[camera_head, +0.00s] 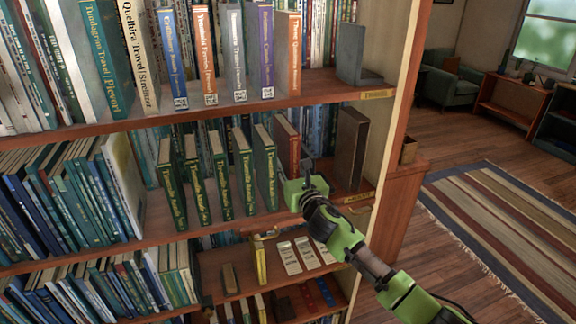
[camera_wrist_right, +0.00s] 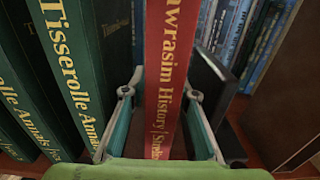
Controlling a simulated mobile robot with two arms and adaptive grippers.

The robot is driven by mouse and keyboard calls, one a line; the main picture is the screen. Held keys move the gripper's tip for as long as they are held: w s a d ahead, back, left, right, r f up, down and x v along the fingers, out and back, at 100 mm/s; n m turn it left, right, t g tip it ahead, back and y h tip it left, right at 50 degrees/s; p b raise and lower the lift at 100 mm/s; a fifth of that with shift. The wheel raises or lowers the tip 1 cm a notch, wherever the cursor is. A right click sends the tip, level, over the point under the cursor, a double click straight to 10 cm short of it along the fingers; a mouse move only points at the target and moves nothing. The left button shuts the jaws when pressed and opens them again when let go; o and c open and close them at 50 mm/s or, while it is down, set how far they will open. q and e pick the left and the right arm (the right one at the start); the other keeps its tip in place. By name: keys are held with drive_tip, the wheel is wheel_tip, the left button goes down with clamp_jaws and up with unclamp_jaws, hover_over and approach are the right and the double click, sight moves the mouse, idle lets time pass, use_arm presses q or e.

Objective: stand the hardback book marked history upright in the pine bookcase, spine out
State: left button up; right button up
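The red hardback marked History (camera_head: 287,147) stands upright on the middle shelf of the pine bookcase (camera_head: 225,225), spine out. It is right of a row of green books (camera_head: 220,175). My right gripper (camera_head: 304,188) is at the lower part of its spine. In the right wrist view, the red spine (camera_wrist_right: 166,90) lies between the two fingers of my right gripper (camera_wrist_right: 160,97), with their tips close to its sides. I cannot tell whether both fingers press on it. My left gripper is not in view.
Green books stand close on the left in the wrist view. The shelf above holds books and a grey bookend (camera_head: 354,60). Open floor and a striped rug (camera_head: 500,235) are at right.

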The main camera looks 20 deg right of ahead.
drive_tip(key=shift+r, duration=0.1)
drive_tip(key=s, duration=0.3)
drive_tip(key=s+b, duration=0.1)
drive_tip(key=s, duration=0.7)
drive_tip(key=shift+d+b, duration=0.25)
drive_tip(key=shift+b, duration=0.1)
drive_tip(key=shift+s, duration=0.5)
